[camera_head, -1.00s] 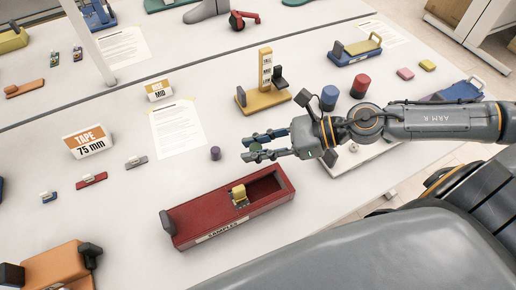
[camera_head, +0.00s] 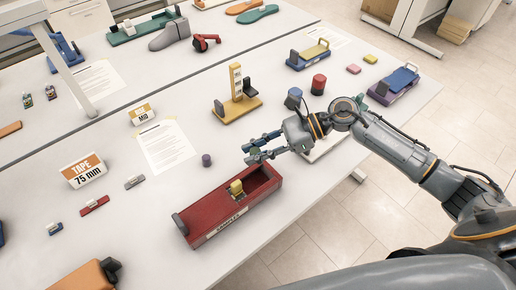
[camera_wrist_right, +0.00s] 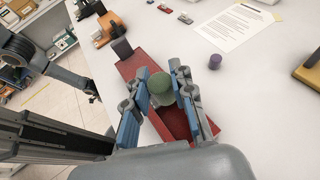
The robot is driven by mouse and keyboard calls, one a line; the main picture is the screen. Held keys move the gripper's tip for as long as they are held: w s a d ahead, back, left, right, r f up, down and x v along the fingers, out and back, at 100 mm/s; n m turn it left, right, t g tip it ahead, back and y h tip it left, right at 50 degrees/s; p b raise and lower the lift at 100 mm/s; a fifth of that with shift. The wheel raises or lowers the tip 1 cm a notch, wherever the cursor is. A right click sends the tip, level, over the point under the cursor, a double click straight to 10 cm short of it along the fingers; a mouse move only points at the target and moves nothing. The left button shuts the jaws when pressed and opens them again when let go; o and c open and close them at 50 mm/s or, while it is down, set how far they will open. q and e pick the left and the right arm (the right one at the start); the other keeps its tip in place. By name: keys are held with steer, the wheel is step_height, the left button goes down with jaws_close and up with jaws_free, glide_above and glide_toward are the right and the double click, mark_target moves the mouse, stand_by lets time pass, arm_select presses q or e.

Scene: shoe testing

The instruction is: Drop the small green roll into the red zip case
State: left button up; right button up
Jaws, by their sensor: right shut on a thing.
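The small green roll (camera_wrist_right: 160,84) is between the fingers of my right gripper (camera_wrist_right: 158,88) in the right wrist view. My right gripper (camera_head: 252,154) is shut on it and held over the far rim of the red zip case in the head view. The red zip case (camera_head: 213,236) is open-topped and lies on the table, labelled on its front side; it also shows below the gripper in the wrist view (camera_wrist_right: 129,69). A yellow roll (camera_head: 236,186) stands inside it. My left gripper (camera_wrist_right: 91,94) shows small at the left of the wrist view, its fingers unclear.
A small purple roll (camera_head: 207,160) stands behind the case. A yellow stand (camera_head: 237,107), blue roll (camera_head: 293,98) and red roll (camera_head: 318,84) are farther back. A tape sign (camera_head: 83,170) and small clips are at left. The table's front edge is near the case.

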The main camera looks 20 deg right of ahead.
step_height(320, 180, down, 3)
steer(key=shift+f+b, duration=0.15)
steer(key=shift+b, duration=0.3)
arm_select(q)
steer(key=shift+d+f, duration=0.35)
steer(key=shift+f, duration=0.4)
arm_select(e)
steer(key=shift+f, duration=0.6)
steer(key=o, duration=0.9)
arm_select(q)
steer(key=shift+s+a, duration=0.1)
